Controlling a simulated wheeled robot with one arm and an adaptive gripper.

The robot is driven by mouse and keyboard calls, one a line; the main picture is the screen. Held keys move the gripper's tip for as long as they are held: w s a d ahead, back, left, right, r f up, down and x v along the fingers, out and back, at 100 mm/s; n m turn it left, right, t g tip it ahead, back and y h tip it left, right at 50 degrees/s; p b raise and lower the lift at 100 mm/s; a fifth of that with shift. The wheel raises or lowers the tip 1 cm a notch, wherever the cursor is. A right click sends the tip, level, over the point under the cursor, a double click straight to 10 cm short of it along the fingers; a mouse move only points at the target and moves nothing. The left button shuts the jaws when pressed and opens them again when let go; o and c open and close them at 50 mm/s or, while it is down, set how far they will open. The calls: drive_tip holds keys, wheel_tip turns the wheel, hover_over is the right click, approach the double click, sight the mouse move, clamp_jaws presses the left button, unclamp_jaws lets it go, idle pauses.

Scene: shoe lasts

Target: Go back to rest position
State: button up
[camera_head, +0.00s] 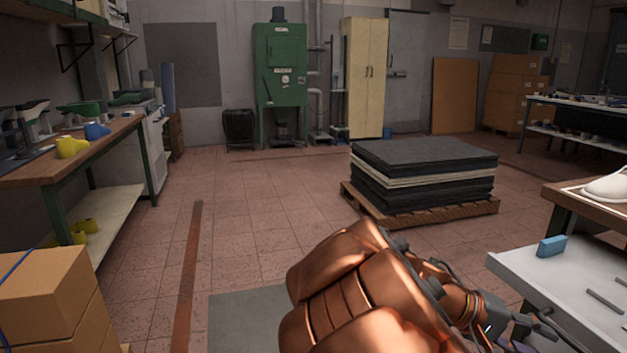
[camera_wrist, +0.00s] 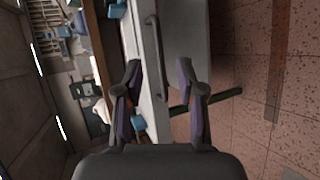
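My arm, copper coloured, reaches from the bottom middle toward the lower right in the head view. My gripper (camera_wrist: 160,105) shows in the wrist view with its two dark, purple-padded fingers spread apart. Nothing is held between the fingers. Behind them in that view are the edge of a pale bench with a metal handle (camera_wrist: 156,50) and the tiled floor. In the head view the fingers are hard to make out beside the right bench.
A light grey bench (camera_head: 590,285) with a blue block (camera_head: 551,246) stands close at the right. A pallet of dark sheets (camera_head: 425,175) stands ahead. The middle floor is clear.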

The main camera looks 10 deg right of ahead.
drive_tip(key=s+a+r+n+t+y+p, duration=0.1)
drive_tip(key=s+a+r+y+p, duration=0.5)
drive_tip(key=a+r+p, duration=0.3)
drive_tip(key=s+a+r+n+t+y+p, duration=0.2)
drive_tip(key=s+a+r+y+p, duration=0.4)
drive_tip(key=a+r+p, duration=0.4)
drive_tip(key=a+p, duration=0.5)
drive_tip(key=p, duration=0.2)
drive_tip(key=shift+s+a+r, duration=0.2)
